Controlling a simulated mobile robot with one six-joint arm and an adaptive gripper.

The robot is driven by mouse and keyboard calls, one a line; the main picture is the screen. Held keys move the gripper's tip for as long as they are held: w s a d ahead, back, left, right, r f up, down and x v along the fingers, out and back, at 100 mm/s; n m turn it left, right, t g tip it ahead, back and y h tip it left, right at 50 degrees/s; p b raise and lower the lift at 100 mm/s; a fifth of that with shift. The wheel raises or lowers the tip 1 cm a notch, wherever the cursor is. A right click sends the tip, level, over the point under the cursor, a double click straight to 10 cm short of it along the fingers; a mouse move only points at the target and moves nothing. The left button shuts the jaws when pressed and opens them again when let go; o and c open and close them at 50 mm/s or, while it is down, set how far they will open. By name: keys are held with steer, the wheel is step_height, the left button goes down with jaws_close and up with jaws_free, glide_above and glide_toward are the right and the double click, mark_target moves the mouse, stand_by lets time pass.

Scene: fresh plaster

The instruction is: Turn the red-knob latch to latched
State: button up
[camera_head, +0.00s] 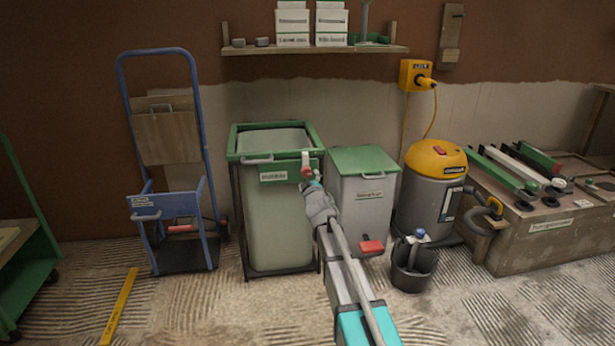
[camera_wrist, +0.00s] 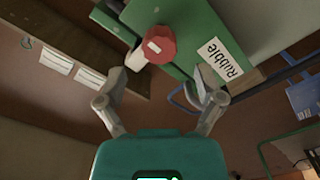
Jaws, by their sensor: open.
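The red-knob latch (camera_head: 306,172) sits at the front right corner of the green-rimmed rubble bin (camera_head: 283,215). A pale lever or plate stands upright above the red part. In the wrist view the round red knob (camera_wrist: 160,45) has a white mark on its face and a pale arm running from it to the lower left. My gripper (camera_head: 311,182) is right at the latch in the head view and partly covers it. In the wrist view my gripper (camera_wrist: 160,82) is open, with a finger on each side below the knob.
A green-lidded grey bin (camera_head: 362,200) stands close on the right, with a yellow-topped vacuum (camera_head: 436,170) beyond it. A blue hand truck (camera_head: 170,150) stands to the left. A shelf (camera_head: 315,50) hangs above. The floor (camera_head: 190,310) in front is mostly clear.

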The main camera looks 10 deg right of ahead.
steer(key=s, duration=0.6)
steer(key=shift+s, duration=0.2)
steer(key=s+d+f+m+g+h+p, duration=0.1)
steer(key=s+d+f+m+g+p, duration=0.15)
steer(key=s+g+p, duration=0.35)
steer(key=s+d+f+m+g+h+p, duration=0.1)
steer(key=s+f+m+g+p, duration=0.2)
steer(key=s, duration=0.5)
steer(key=s+a+r+m+g+y+p, duration=0.1)
steer(key=s+a+m+g+p, duration=0.3)
steer(key=s, duration=0.6)
steer(key=s+d+g+y+p, duration=0.1)
steer(key=s+g, duration=0.4)
steer(key=s, duration=0.5)
step_height(320, 180, up, 37)
steer(key=p, duration=3.7)
steer(key=shift+w+a+r, duration=0.2)
steer(key=shift+w+a, duration=0.05)
steer(key=shift+w, duration=0.05)
